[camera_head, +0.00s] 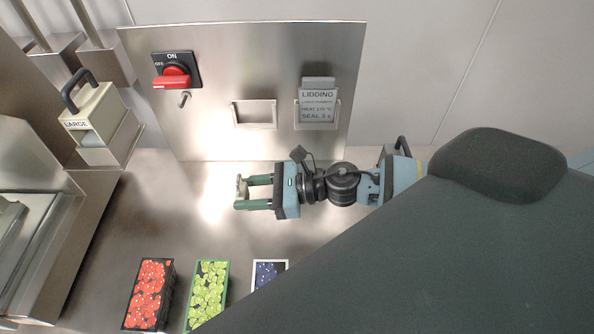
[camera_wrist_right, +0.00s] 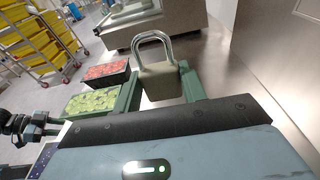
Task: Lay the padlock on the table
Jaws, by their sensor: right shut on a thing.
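The padlock (camera_wrist_right: 160,82) has a tan body and a silver shackle. My right gripper (camera_head: 243,190) is shut on it, and it shows between the green fingers in the right wrist view, shackle pointing away. In the head view the padlock (camera_head: 241,187) is small at the fingertips. The steel table (camera_head: 150,205) lies below, with clear surface around the gripper. I cannot tell the exact gap between padlock and table.
Trays of red fruit (camera_head: 148,294), green fruit (camera_head: 207,292) and dark blue fruit (camera_head: 268,271) stand at the front. A steel panel (camera_head: 220,80) at the back carries a red switch (camera_head: 172,77), a small peg (camera_head: 184,99) and a LIDDING card (camera_head: 318,105). A block marked LARGE (camera_head: 95,118) stands left.

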